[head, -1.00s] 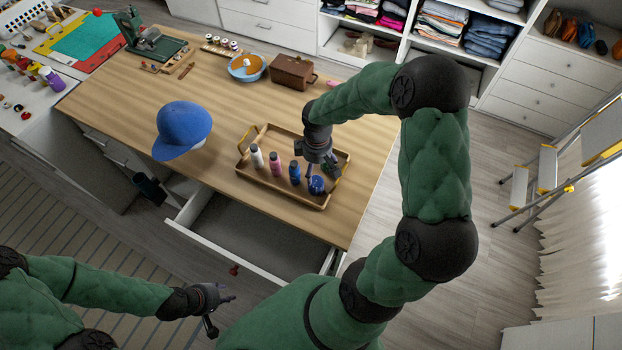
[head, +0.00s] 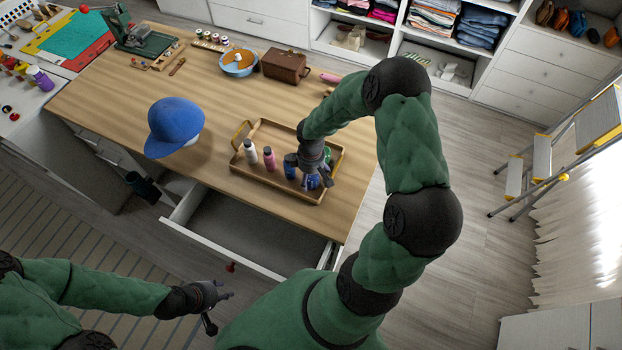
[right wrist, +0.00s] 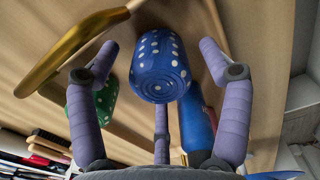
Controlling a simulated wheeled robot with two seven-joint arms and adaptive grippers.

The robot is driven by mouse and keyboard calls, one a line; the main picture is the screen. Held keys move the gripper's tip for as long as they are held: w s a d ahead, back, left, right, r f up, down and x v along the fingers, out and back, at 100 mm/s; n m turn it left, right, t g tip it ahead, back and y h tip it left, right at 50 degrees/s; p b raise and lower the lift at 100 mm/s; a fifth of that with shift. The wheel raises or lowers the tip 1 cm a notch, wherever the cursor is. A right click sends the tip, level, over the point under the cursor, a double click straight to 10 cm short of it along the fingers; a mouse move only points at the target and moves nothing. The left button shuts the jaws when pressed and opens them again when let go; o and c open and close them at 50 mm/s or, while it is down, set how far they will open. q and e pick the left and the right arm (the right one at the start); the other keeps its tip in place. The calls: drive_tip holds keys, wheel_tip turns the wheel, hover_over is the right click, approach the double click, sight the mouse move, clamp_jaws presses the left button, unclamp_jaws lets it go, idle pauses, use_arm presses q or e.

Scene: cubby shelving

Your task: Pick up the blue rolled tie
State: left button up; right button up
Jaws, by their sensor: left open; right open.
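The blue rolled tie (right wrist: 161,66) with white dots is centred between the spread fingers of my right gripper (right wrist: 160,85) in the right wrist view. No finger clearly touches it. In the head view the tie (head: 312,182) shows in the right end of the wooden tray, partly hidden by my right gripper (head: 313,172) just above it. A green dotted roll (right wrist: 102,105) lies beside it in the wrist view, partly behind a finger. My left gripper (head: 218,298) is open and empty, low in front of the desk.
The wooden tray (head: 240,170) also holds a white bottle (head: 250,151), a pink bottle (head: 269,159) and a blue bottle (right wrist: 196,122) close to my right gripper. A blue cap (head: 175,122) stands to the left. An open drawer (head: 250,235) juts out below the desk's front edge.

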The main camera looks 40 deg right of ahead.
drive_tip(key=c, duration=1.3)
drive_tip(key=shift+o, duration=0.2)
drive_tip(key=shift+r, duration=0.1)
